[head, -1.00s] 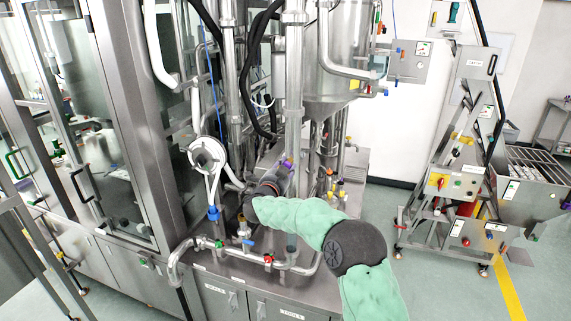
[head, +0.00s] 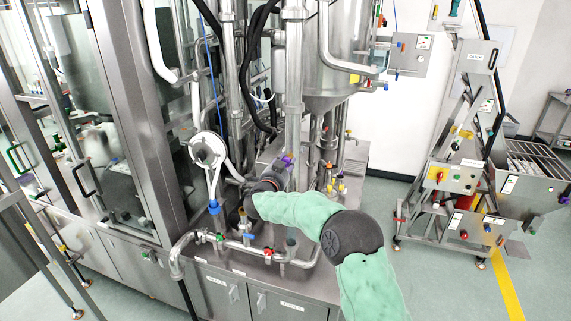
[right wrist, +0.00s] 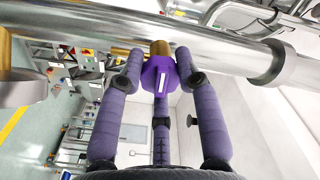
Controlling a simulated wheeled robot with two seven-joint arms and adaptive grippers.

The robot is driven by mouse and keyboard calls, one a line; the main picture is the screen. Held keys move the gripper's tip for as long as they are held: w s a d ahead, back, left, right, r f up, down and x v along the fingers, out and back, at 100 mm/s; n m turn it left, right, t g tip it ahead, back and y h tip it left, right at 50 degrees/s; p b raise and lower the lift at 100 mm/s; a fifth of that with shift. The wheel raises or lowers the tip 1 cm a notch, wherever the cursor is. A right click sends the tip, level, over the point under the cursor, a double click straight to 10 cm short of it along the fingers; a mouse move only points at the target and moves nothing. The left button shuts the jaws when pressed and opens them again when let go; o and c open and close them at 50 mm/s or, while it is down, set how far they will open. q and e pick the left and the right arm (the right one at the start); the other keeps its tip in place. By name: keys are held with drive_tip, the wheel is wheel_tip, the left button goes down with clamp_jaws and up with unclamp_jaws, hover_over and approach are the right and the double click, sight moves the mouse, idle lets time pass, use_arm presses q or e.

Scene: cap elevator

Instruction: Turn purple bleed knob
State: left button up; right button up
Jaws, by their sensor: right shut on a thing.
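The purple bleed knob (right wrist: 158,76) is a purple block with a white mark, on a brass stem in front of a steel pipe (right wrist: 235,50) in the right wrist view. My right gripper (right wrist: 158,70) has its purple-grey fingers on either side of the knob and is shut on it. In the head view the purple knob (head: 287,159) shows small beside the vertical pipe, and my right gripper (head: 281,170) reaches it from below. Its fingers are partly hidden there by my wrist and green-sleeved arm. My left gripper is not in view.
Vertical steel pipes (head: 294,80) and black hoses stand close around the gripper. A steel tank (head: 335,60) is to the right. Several coloured valves and a low pipe (head: 240,247) lie near my arm. A wheeled steel cart (head: 455,185) stands farther right, with open floor between.

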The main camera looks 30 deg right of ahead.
drive_tip(key=o, duration=1.2)
drive_tip(key=shift+c, duration=0.2)
drive_tip(key=v, duration=1.2)
drive_tip(key=shift+f, duration=0.1)
